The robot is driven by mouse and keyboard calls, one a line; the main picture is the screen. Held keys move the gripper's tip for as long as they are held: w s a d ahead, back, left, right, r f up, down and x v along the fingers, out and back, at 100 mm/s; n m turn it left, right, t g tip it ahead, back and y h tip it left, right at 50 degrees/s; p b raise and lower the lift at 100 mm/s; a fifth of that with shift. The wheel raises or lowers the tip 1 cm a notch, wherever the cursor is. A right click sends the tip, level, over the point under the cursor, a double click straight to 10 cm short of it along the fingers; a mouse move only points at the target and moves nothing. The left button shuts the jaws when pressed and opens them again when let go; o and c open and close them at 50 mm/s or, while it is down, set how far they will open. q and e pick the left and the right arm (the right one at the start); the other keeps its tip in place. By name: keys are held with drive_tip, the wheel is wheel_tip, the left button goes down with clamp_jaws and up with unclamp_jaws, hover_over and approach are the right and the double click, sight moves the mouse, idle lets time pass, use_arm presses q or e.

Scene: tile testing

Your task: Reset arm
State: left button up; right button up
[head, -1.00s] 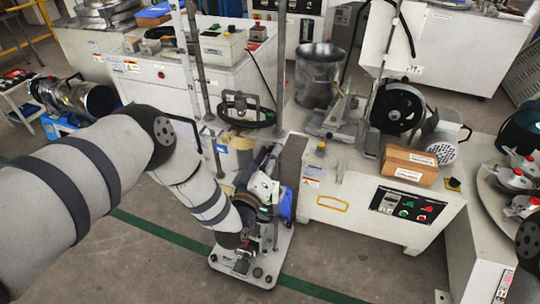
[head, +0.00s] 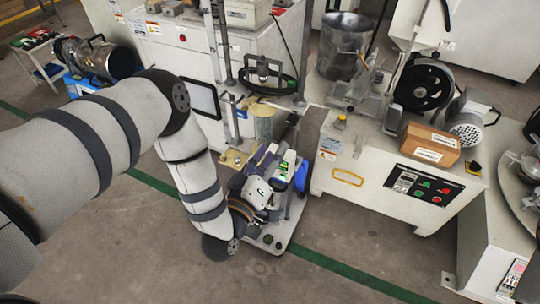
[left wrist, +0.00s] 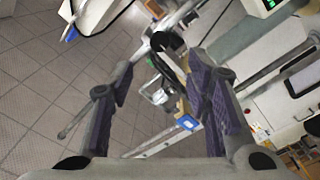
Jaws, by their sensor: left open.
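My left arm comes in from the left and bends down to the left gripper (head: 274,160), near a small grey stand base (head: 268,243) on the floor. In the left wrist view, the left gripper (left wrist: 155,95) shows two purple-padded fingers spread wide apart. Nothing is held between them. Behind the gap I see a metal frame, small parts and tiled floor. In the head view the fingers overlap with the stand's clutter, so I cannot tell whether they touch it. My right gripper is not in view.
A white machine (head: 385,180) with a brown box (head: 431,145) on top stands right of the gripper. A white cabinet (head: 170,45) stands behind it. A metal bucket (head: 343,48) sits at the back. Bare floor (head: 120,250) lies at the lower left, crossed by a green line.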

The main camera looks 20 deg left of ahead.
use_arm(q)
drive_tip(key=shift+s, duration=0.8)
drive_tip(key=shift+f, duration=0.1)
drive_tip(key=s+f+m+g+p, duration=0.1)
drive_tip(key=s+f+m+g, duration=0.1)
drive_tip(key=s+f+g, duration=0.35)
drive_tip(key=s+f+m+g+h+p, duration=0.1)
drive_tip(key=s+f+m+g, duration=0.15)
drive_tip(key=s, duration=0.55)
drive_tip(key=s+f+m+g+p, duration=0.1)
drive_tip(key=s+f+m+g, duration=0.15)
drive_tip(key=s+g, duration=0.35)
drive_tip(key=s+a+r+g, duration=0.1)
drive_tip(key=s+a+g, duration=0.1)
drive_tip(key=s, duration=0.8)
drive_tip(key=s+a+r+m+g+y+p, duration=0.1)
drive_tip(key=s+g, duration=0.4)
drive_tip(key=s, duration=0.5)
drive_tip(key=shift+a+r+y, duration=0.3)
drive_tip(key=shift+a+r, duration=0.35)
drive_tip(key=shift+a, duration=0.2)
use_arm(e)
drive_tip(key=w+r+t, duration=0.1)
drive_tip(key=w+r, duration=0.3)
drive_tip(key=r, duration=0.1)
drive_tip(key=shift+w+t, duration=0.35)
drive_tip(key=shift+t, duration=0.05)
